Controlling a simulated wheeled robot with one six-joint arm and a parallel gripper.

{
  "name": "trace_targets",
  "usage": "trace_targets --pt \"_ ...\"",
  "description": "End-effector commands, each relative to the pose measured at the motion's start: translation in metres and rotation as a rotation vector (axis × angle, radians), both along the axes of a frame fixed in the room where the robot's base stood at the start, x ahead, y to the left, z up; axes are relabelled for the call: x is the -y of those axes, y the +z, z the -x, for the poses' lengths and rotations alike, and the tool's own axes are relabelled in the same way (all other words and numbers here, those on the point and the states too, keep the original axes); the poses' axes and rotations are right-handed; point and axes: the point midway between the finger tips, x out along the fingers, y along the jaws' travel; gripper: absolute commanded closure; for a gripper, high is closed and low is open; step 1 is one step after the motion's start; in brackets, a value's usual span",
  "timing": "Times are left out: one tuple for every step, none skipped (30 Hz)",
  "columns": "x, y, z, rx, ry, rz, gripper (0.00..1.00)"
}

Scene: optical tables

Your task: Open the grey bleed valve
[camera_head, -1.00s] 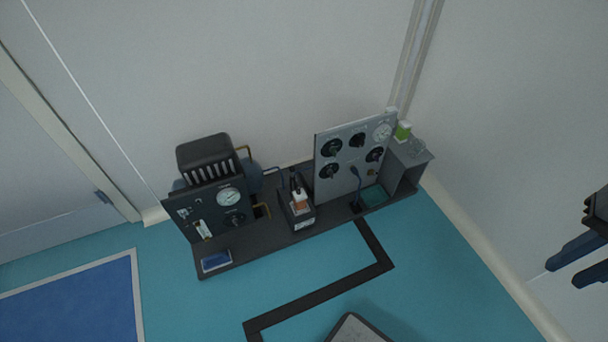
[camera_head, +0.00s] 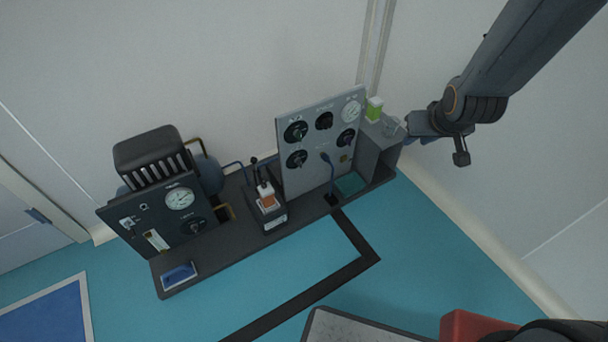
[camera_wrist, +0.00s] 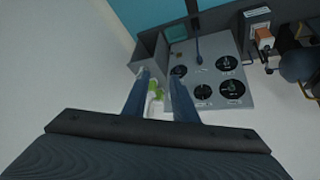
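I cannot tell which knob is the bleed valve; the labels are too small to read. The panel also shows in the wrist view (camera_wrist: 215,72). My gripper (camera_head: 410,128) is right of the panel, near its side box, in the head view. In the wrist view my gripper (camera_wrist: 160,76) has its two fingers apart, with nothing held between them.
A grey box (camera_head: 384,158) stands right of the panel, with a green-and-white container (camera_head: 374,108) beside the panel edge. A dark panel (camera_head: 155,222) with a gauge stands at the left. A small orange-and-white device (camera_head: 267,198) sits between the panels.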

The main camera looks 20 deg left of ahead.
Motion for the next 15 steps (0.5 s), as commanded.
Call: trace_targets --pt "-0.016 -0.034 -0.017 0.039 0.035 -0.012 0.75" --pt "-0.025 -0.046 -0.027 0.067 0.054 -0.022 0.75" --pt "-0.038 -0.062 -0.039 0.107 0.079 -0.036 0.75" --pt "-0.047 -0.074 -0.047 0.135 0.098 -0.047 0.75" --pt "-0.057 -0.085 -0.055 0.163 0.118 -0.06 0.75" --pt "-0.07 -0.101 -0.064 0.201 0.143 -0.076 0.75" --pt "-0.08 -0.112 -0.07 0.228 0.162 -0.09 0.75" --pt "-0.091 -0.123 -0.077 0.257 0.181 -0.104 0.75" --pt "-0.105 -0.139 -0.083 0.294 0.207 -0.124 0.75" --pt "-0.115 -0.15 -0.088 0.321 0.225 -0.139 0.75" --pt "-0.125 -0.162 -0.092 0.348 0.243 -0.156 0.75" --pt "-0.139 -0.177 -0.095 0.382 0.267 -0.18 0.75" --pt "-0.149 -0.188 -0.098 0.409 0.286 -0.197 0.75" --pt "-0.159 -0.199 -0.1 0.434 0.303 -0.216 0.75" --pt "-0.172 -0.214 -0.102 0.469 0.325 -0.242 0.75"
